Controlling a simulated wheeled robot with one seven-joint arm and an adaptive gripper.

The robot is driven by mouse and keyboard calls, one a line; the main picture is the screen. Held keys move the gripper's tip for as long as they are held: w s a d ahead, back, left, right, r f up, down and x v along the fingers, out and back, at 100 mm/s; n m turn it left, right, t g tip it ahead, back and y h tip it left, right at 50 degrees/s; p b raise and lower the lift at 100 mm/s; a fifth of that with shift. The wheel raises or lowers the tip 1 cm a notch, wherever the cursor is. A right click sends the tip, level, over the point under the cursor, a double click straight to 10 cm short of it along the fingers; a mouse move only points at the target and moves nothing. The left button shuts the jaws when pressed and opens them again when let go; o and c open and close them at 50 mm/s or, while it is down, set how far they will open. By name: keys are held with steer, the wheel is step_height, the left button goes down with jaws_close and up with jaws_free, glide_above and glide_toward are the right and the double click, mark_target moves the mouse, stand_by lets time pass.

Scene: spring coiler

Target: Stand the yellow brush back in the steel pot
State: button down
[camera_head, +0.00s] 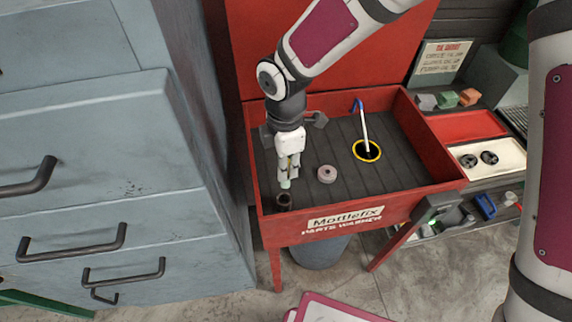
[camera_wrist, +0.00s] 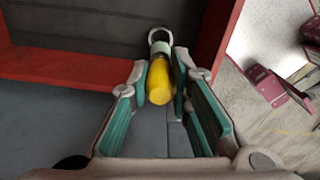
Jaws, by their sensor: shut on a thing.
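My gripper (camera_head: 288,172) is shut on the yellow brush (camera_wrist: 160,82), with its fingers on either side of the yellow handle in the wrist view. The brush points down, its pale green end (camera_head: 285,184) lowest. A small dark, round, open-topped vessel, which looks like the steel pot (camera_head: 283,202), stands in the front left corner of the red washer's basin. The brush's end is just above or at the pot's mouth; I cannot tell whether it is inside. In the wrist view only the pot's pale rim (camera_wrist: 159,33) shows beyond the brush.
The red parts washer (camera_head: 420,204) has low walls round its dark ribbed floor. A grey-pink round part (camera_head: 327,174) lies right of my gripper. Farther right are a yellow-ringed drain (camera_head: 378,157) and a blue-tipped white spout (camera_head: 363,122). Grey cabinets (camera_head: 110,160) stand close on the left.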

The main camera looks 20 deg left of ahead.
steer(key=shift+s+f, duration=0.1)
steer(key=shift+a+f+b, duration=0.1)
steer(key=shift+f+b, duration=0.25)
steer(key=shift+f, duration=0.25)
steer(key=shift+f+b, duration=1.15)
steer(key=shift+f, duration=1.05)
steer(key=shift+f+b, duration=1.55)
steer(key=shift+f, duration=0.8)
steer(key=c, duration=1.4)
jaws_free()
